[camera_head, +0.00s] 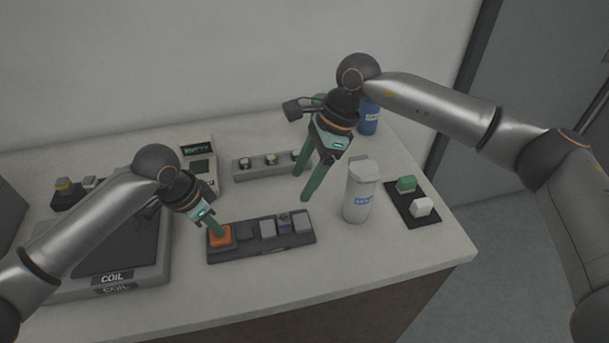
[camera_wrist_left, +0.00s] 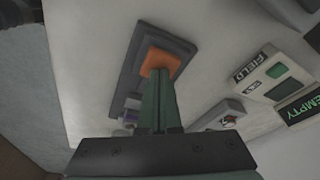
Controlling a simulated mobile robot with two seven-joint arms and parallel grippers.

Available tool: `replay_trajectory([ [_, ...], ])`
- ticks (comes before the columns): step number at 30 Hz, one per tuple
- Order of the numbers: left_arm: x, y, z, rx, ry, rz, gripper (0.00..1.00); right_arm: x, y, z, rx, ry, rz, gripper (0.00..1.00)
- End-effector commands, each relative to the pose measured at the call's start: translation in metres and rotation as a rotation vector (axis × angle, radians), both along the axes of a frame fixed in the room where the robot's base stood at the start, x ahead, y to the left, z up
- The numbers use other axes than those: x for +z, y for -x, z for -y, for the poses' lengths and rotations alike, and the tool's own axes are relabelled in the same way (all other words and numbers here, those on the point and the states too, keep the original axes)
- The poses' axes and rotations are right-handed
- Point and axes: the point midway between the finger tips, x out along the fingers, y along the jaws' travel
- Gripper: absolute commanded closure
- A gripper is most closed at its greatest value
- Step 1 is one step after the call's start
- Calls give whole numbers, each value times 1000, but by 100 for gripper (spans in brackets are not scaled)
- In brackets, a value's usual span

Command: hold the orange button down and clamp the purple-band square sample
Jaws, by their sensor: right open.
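The orange button (camera_head: 219,236) is at the left end of a dark press base (camera_head: 240,252); it also shows in the left wrist view (camera_wrist_left: 160,62). My left gripper (camera_head: 221,233) is shut and empty, its fingertips on or just over the button; I cannot tell how far the button is down. A small sample with a purplish band (camera_head: 284,220) seems to sit between grey blocks (camera_head: 267,229) on the right part of the base; its shape is too small to be sure. My right gripper (camera_head: 305,185) is open and empty, pointing down above and behind the base.
A grey rack (camera_head: 262,173) with several small samples stands behind the base. A white canister (camera_head: 359,190) stands close right of my right gripper. A black tray (camera_head: 405,208) holds green and white blocks. A COIL plate device (camera_head: 110,255) and an EMPTY display (camera_head: 198,148) are left.

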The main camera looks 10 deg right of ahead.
Motion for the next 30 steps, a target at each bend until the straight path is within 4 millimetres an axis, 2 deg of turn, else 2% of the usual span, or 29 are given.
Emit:
replay_trajectory([
  [30,16,1,0,-1,-2,-5,100,26,0,0,0,0,0,30],
])
